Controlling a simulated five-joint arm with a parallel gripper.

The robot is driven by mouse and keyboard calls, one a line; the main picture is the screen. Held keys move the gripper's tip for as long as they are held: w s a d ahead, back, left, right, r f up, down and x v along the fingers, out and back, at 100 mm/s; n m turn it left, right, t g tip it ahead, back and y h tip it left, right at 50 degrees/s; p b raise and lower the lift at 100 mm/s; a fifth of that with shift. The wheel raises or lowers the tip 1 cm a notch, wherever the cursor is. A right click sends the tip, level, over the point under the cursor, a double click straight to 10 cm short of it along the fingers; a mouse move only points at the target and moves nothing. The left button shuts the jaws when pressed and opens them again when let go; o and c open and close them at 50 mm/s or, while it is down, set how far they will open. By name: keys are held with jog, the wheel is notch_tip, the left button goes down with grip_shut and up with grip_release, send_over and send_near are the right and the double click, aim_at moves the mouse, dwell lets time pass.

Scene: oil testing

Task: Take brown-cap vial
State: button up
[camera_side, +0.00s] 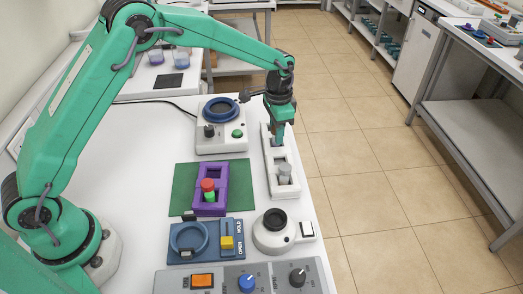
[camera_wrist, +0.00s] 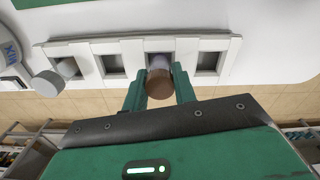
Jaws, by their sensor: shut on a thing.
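The brown-cap vial (camera_wrist: 159,84) stands at a slot of the white rack between my two green fingers in the wrist view. My gripper (camera_wrist: 159,90) is shut on it, with one finger on each side below the cap. How deep its lower end sits in the slot cannot be told. In the side view my gripper (camera_side: 278,132) points down over the far part of the white rack (camera_side: 268,160), and the vial is mostly hidden by the fingers.
A grey-cap vial (camera_side: 284,174) stands in the rack's near part; it also shows in the wrist view (camera_wrist: 48,83). A purple holder (camera_side: 209,208) with red- and green-topped vials is on a green mat (camera_side: 184,190). Several devices stand around. The table's right edge is close to the rack.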

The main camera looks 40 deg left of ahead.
notch_tip(320, 180, up, 4)
jog(key=shift+f, duration=0.25)
jog(key=s+d+r, duration=0.6)
jog(key=s+d, duration=0.2)
jog(key=shift+d+r, duration=0.2)
jog(key=shift+r, duration=0.15)
jog(key=shift+s+d, duration=0.1)
jog(key=shift+s, duration=0.05)
